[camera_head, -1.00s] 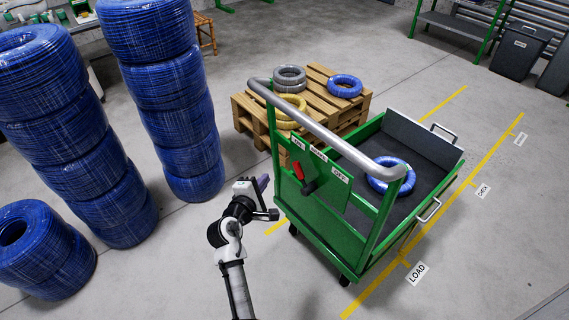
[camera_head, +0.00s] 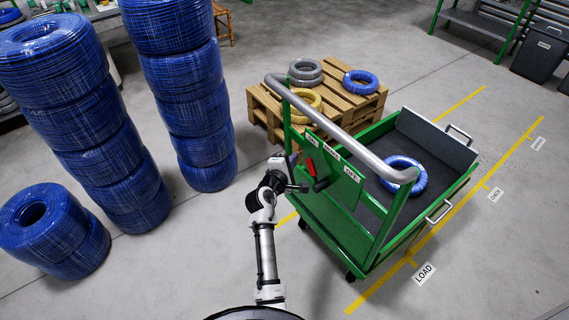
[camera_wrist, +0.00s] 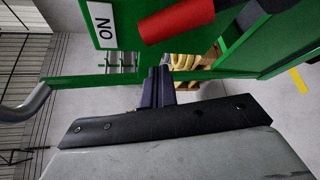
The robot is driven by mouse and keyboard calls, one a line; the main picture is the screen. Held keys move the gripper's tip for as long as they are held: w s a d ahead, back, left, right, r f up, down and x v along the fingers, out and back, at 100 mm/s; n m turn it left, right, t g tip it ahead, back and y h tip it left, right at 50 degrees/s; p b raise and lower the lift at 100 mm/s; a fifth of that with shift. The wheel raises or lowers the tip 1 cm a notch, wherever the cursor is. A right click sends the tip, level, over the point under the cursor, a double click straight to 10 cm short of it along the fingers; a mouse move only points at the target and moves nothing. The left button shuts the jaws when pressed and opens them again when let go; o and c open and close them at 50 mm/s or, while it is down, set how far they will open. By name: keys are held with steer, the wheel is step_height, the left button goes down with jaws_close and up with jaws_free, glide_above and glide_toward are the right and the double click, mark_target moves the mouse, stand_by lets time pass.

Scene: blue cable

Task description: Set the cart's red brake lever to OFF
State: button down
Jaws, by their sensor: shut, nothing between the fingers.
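The green cart (camera_head: 330,215) stands right of centre in the head view. Its end panel carries the red brake lever (camera_head: 311,168) on a dark hub (camera_head: 320,185). The lever tilts up and left, toward the ON label (camera_head: 311,140); the OFF label (camera_head: 351,173) is to the right. My gripper (camera_head: 292,160) is just left of the lever and panel. In the wrist view, the dark purple fingers (camera_wrist: 157,86) are together and empty, below the ON label (camera_wrist: 102,22) and the red lever grip (camera_wrist: 177,20). I cannot tell whether they touch the panel.
A grey handlebar (camera_head: 345,135) arches above the panel. A blue coil (camera_head: 403,177) lies in the cart bed. A wooden pallet (camera_head: 258,110) with coils stands behind. Tall blue coil stacks (camera_head: 200,125) stand left.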

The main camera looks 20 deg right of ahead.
steer(key=shift+s+d+r+p, duration=0.2)
steer(key=shift+s+d+r, duration=0.15)
steer(key=shift+s, duration=0.25)
steer(key=shift+s+d+r+p, duration=0.2)
steer(key=shift+s+d+r, duration=0.1)
steer(key=shift+s, duration=0.25)
steer(key=shift+s+b, duration=0.1)
steer(key=shift+b, duration=0.2)
